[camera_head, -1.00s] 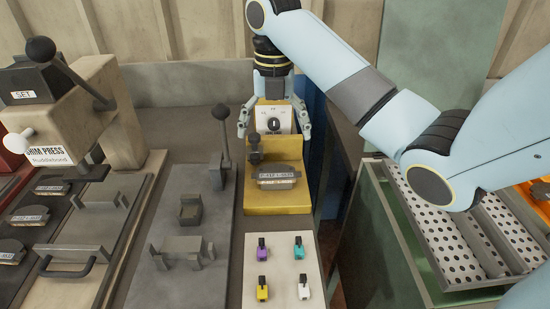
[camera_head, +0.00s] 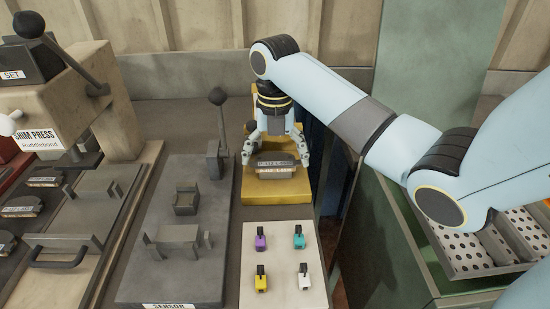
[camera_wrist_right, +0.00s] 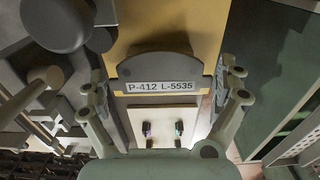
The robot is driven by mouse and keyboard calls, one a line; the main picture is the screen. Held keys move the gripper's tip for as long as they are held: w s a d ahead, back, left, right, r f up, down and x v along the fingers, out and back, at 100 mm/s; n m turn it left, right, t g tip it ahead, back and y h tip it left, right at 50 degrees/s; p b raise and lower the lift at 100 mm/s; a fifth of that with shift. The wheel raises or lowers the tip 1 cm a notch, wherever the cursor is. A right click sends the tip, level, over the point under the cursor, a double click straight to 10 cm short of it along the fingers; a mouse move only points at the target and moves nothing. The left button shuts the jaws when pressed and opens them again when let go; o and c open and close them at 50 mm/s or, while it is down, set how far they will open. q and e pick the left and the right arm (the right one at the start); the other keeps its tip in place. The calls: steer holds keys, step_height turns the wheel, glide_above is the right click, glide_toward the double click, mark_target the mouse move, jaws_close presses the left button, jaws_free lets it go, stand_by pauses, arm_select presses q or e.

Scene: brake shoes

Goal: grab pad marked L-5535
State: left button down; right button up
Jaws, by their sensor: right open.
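The pad marked L-5535 (camera_head: 277,167) is a dark grey brake pad with a white label, on the yellow stand (camera_head: 262,190) at the middle of the head view. In the right wrist view the pad (camera_wrist_right: 160,68) shows its label "P-412 L-5535" between the fingers. My right gripper (camera_head: 275,158) is above the pad with its fingers spread to either side of it. It is open and does not hold the pad; in the right wrist view the gripper (camera_wrist_right: 166,95) shows a gap at each side. My left gripper is not in view.
A grey sensor fixture (camera_head: 180,240) with a lever stands left of the stand. A white board (camera_head: 283,265) with several small coloured clips lies in front. A shim press (camera_head: 60,110) and a rack with other pads are at left. A green bin (camera_head: 400,255) is at right.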

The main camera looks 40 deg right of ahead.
steer(key=c, duration=1)
steer(key=shift+r, duration=0.15)
